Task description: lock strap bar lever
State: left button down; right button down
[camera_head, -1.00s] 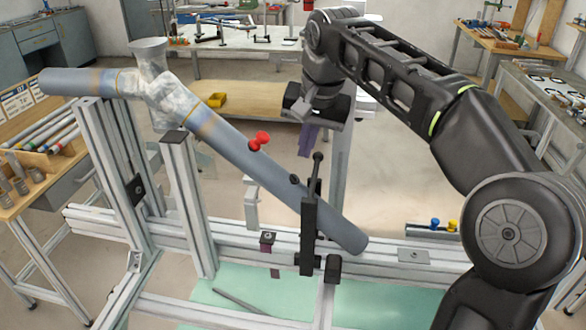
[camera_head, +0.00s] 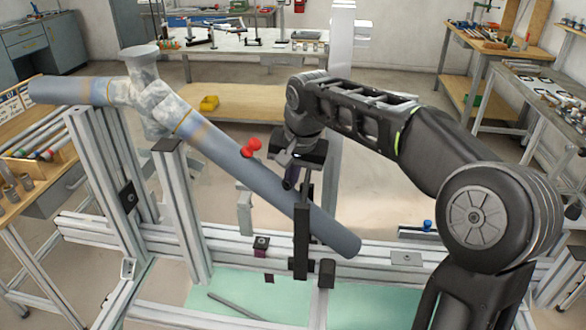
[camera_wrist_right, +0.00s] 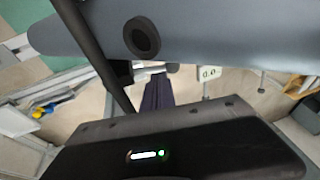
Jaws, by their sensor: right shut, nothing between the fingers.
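The strap bar lever (camera_head: 301,240) is a black upright bar with a thin rod rising from it, in front of the grey pipe (camera_head: 235,158). The rod runs diagonally at the left of the right wrist view (camera_wrist_right: 92,52). My right gripper (camera_head: 289,184) is shut and empty, pointing down near the rod's upper end. Its dark purple fingers also show in the right wrist view (camera_wrist_right: 158,92), to the right of the rod. I cannot tell whether they touch it. A black ring (camera_wrist_right: 142,38) sits on the pipe's side. My left gripper is out of view.
The pipe slopes down to the right across an aluminium frame (camera_head: 185,215) and carries a red knob (camera_head: 250,148) left of my gripper. Another post (camera_head: 340,80) stands behind my gripper. The frame's lower rail (camera_head: 400,258) runs along the front right.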

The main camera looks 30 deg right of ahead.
jog(key=shift+f, duration=0.1)
jog(key=shift+w+a+f+b, duration=0.25)
jog(key=shift+a+f+b, duration=0.15)
jog(key=shift+f+b, duration=0.25)
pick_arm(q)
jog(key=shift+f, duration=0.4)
pick_arm(e)
jog(key=shift+w, duration=0.1)
jog(key=shift+r, duration=0.1)
